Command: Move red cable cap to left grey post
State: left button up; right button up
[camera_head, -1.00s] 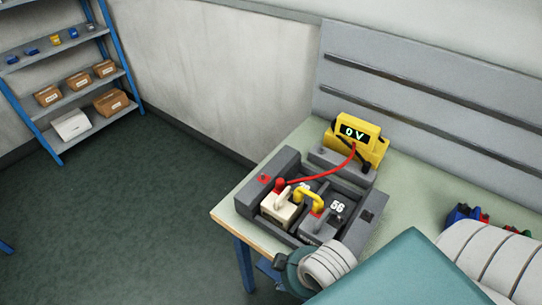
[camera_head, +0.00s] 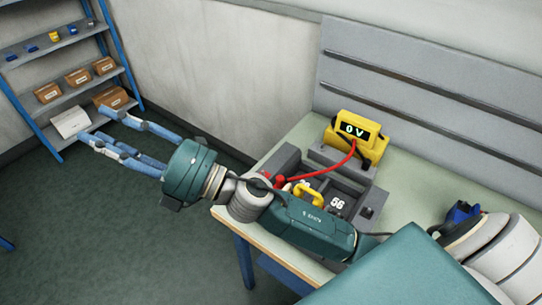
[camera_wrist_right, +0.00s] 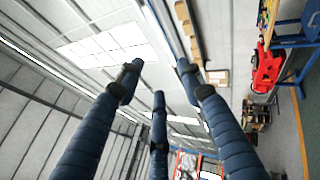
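The red cable cap (camera_head: 280,181) is at the left end of a red cable (camera_head: 325,170), on the left part of the grey battery dock (camera_head: 374,195). My right forearm crosses in front of it and hides what is beneath it. I cannot make out the left grey post. My right gripper (camera_head: 100,128) reaches out to the left, over the floor and well away from the cap. Its blue fingers are spread and empty; they also show in the right wrist view (camera_wrist_right: 160,90), pointing at the ceiling and wall. My left gripper is not in view.
A yellow meter (camera_head: 355,135) reading 0 V stands behind the dock. A yellow handle (camera_head: 308,194) shows just behind my forearm. The workbench (camera_head: 240,212) has a slotted back panel. A shelf with boxes (camera_head: 70,121) stands at the far left.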

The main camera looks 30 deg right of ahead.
jog(key=s+a+f+n+g+y, duration=0.1)
jog(key=s+a+n+g+y, duration=0.3)
jog(key=n+g, duration=0.35)
jog(key=n+g+h, duration=0.9)
jog(key=n+h, duration=0.6)
jog(key=h, duration=0.9)
send_near(279, 178)
jog(key=shift+t, duration=0.25)
jog(key=b+x, duration=0.6)
jog(key=x, duration=0.2)
jog(key=shift+s+d+f, duration=0.1)
jog(key=shift+s+f, duration=0.1)
jog(key=shift+f, duration=0.1)
jog(key=shift+r, duration=0.1)
